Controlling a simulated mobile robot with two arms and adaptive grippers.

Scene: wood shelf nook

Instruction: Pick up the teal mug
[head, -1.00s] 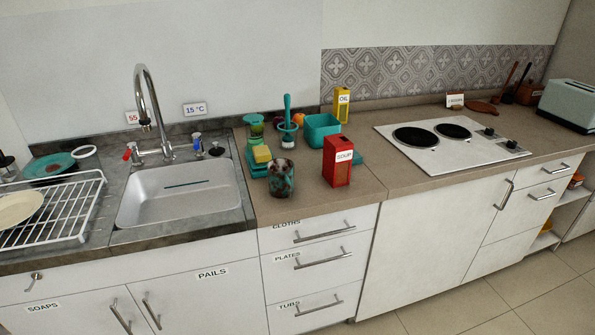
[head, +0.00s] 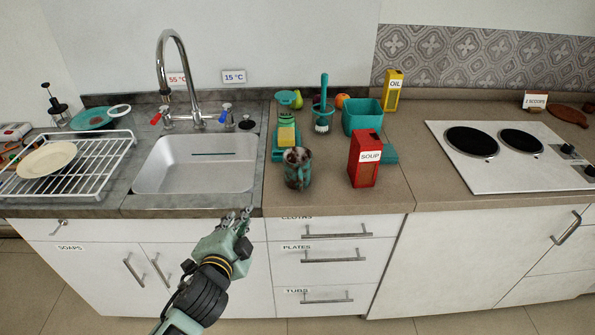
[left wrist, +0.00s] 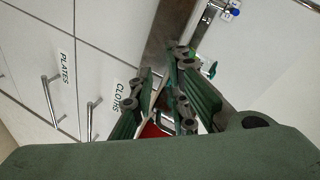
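The teal mug (head: 297,172), mottled with dark and pale patches, stands upright on the brown counter just right of the sink, near the front edge. My left gripper (head: 238,214) is in front of the counter edge, below and left of the mug and apart from it. Its fingers are spread and hold nothing that I can see. In the left wrist view the fingers of the left gripper (left wrist: 163,78) show a gap between them, with something red behind; I cannot make out the mug there. My right gripper is not in view.
A red soup box (head: 365,160) stands right of the mug. The sink (head: 195,165) lies left, the cooktop (head: 500,165) right.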

